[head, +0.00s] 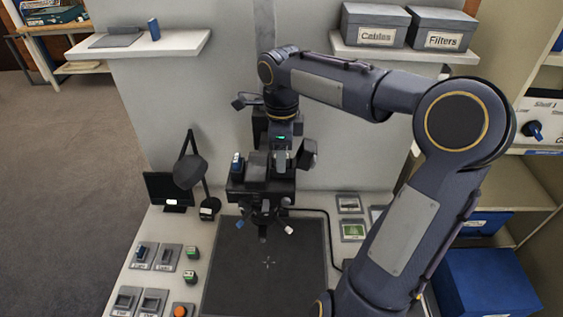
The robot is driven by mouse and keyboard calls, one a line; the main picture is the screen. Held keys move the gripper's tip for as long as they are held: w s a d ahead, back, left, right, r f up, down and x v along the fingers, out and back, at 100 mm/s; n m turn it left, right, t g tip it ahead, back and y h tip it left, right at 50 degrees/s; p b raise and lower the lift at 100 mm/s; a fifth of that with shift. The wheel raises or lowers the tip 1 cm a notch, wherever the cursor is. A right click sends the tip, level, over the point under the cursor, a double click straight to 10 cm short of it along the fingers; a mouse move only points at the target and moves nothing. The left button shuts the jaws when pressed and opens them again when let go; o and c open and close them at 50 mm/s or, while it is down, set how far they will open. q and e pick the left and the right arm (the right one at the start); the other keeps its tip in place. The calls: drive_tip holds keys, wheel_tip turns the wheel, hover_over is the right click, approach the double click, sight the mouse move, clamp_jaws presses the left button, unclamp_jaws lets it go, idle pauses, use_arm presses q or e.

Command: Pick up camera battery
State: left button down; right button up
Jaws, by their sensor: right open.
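I cannot tell for certain which small item is the camera battery. A small blue and pale block (237,163) stands upright on the left of a black device (262,187) above the dark mat. Another small blue block (154,29) stands on the upper left white shelf. My right gripper (283,160) points down at the black device, its jaws apart, to the right of the blue and pale block and not holding it. What lies between its fingers is hard to make out. My left gripper is not in view.
The dark mat (225,285) is mostly bare. Small trays (142,256) and green-marked blocks (191,274) lie left of it. A lamp (190,170) and a small screen (160,188) stand behind left. Grey boxes (376,27) sit on the right shelf (400,54).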

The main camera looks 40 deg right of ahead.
clamp_jaws()
drive_tip(key=shift+r, duration=0.1)
idle(0.3)
drive_tip(key=shift+r, duration=0.55)
drive_tip(key=s+a+r+b, duration=0.3)
drive_tip(key=s+a+r, duration=0.4)
drive_tip(key=s+r, duration=0.4)
drive_tip(key=shift+s+a+r, duration=0.15)
drive_tip(key=shift+s+r, duration=0.2)
drive_tip(key=shift+s, duration=0.15)
drive_tip(key=shift+s, duration=0.1)
